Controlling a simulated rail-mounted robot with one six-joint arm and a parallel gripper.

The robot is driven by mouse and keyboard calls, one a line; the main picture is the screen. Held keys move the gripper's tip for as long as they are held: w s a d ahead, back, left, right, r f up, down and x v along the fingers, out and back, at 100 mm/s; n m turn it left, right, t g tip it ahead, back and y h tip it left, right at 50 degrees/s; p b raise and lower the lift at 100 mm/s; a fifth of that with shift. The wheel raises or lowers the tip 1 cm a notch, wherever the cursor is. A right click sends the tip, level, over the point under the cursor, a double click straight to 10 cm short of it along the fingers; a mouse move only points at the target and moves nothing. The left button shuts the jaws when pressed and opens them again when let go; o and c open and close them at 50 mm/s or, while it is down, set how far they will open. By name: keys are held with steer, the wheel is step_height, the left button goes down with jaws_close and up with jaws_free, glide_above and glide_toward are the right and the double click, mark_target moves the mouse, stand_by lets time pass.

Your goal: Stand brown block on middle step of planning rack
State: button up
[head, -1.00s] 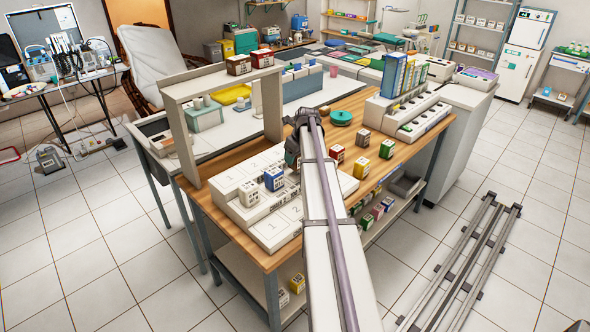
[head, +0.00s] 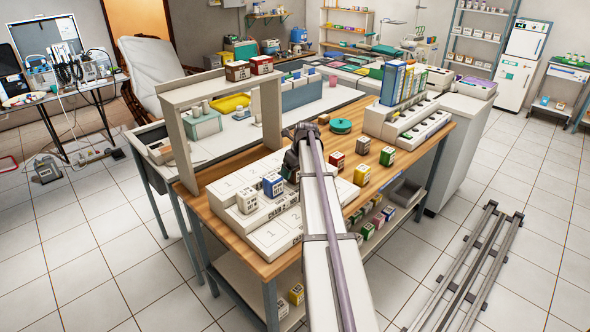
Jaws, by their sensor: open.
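A small brown block (head: 363,145) stands on the wooden worktable, to the right of my arm. The white stepped planning rack (head: 283,236) lies at the left of the table, with numbered places on its steps. A white block (head: 247,197) and a blue block (head: 273,185) stand on the rack. My arm reaches from the bottom of the picture over the table and covers part of the rack. My gripper (head: 290,168) shows as a dark shape at the arm's far end, above the rack's far side. It is open; its fingertips are mostly hidden.
Red (head: 337,160), yellow (head: 362,174) and green (head: 387,155) blocks stand near the brown one. A white shelf frame (head: 188,145) rises at the left, with brown and red boxes on top. A white organiser (head: 410,124) stands at the right.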

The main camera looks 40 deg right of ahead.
steer(key=p+v, duration=1.1)
steer(key=v, duration=0.1)
steer(key=shift+r+p, duration=0.15)
steer(key=shift+p, duration=0.2)
steer(key=s+a+n+g, duration=0.1)
steer(key=s+a+n, duration=0.2)
steer(key=a+n, duration=1)
steer(key=s+a+n, duration=0.5)
steer(key=a+n, duration=0.2)
steer(key=a, duration=0.2)
steer(key=s+a+n+g, duration=0.1)
steer(key=s+a+n, duration=0.5)
steer(key=a, duration=0.4)
steer(key=s+a+n+g, duration=0.1)
steer(key=s+a+n, duration=0.4)
steer(key=a+n, duration=0.4)
steer(key=shift+s+a+f, duration=0.35)
steer(key=shift+a+f, duration=0.05)
steer(key=shift+a, duration=0.35)
steer(key=shift+w, duration=0.1)
steer(key=shift+c, duration=0.4)
